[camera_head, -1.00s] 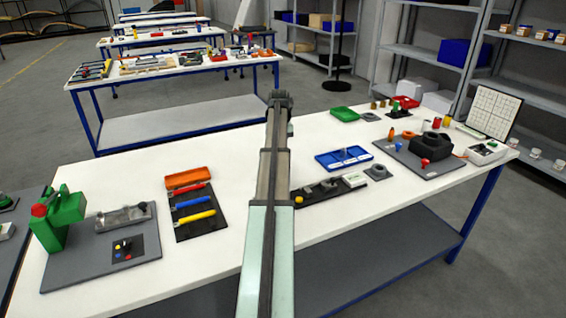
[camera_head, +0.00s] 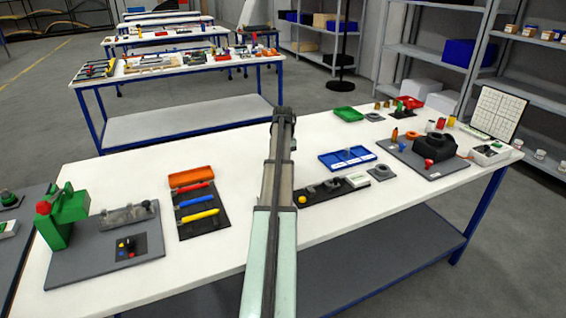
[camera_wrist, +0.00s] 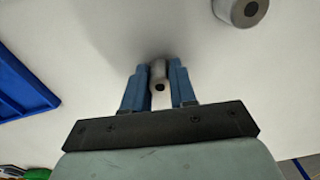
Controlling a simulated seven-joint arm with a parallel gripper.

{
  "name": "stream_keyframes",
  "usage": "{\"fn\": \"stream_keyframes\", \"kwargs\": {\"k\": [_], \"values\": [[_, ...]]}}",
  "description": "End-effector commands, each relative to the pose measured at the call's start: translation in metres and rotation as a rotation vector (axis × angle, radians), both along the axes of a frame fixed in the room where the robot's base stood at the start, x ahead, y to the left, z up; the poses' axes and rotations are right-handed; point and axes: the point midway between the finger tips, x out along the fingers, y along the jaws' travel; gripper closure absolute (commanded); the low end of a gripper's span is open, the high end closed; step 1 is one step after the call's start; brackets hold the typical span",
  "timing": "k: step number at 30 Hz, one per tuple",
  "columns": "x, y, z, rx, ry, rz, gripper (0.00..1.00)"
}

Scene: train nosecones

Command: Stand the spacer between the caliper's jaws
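The spacer (camera_wrist: 158,72), a small grey cylinder with a dark hole in its end, sits between the blue fingertips of my gripper (camera_wrist: 159,82) in the wrist view. The fingers appear to touch it on both sides, above a pale surface that carries a soft shadow. In the head view my own arm hides the gripper and the spacer. I cannot clearly make out the caliper or its jaws. A dark strip (camera_head: 317,197) with small grey parts and a white-faced block (camera_head: 356,180) lies right of my arm.
The wrist view shows a grey ring (camera_wrist: 240,10) at top right and a blue tray (camera_wrist: 22,85) at left. On the white bench are an orange tray (camera_head: 191,177), a green press (camera_head: 64,214) and a black fixture (camera_head: 434,150).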

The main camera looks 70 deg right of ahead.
Motion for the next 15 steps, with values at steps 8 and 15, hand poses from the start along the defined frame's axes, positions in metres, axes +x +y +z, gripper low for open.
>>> {"fn": "stream_keyframes", "kwargs": {"k": [8,15], "values": [[0.0000,0.0000,0.0004,0.000,0.000,0.000,0.50],[0.0001,-0.0001,0.0018,0.000,0.000,0.000,0.50]]}}
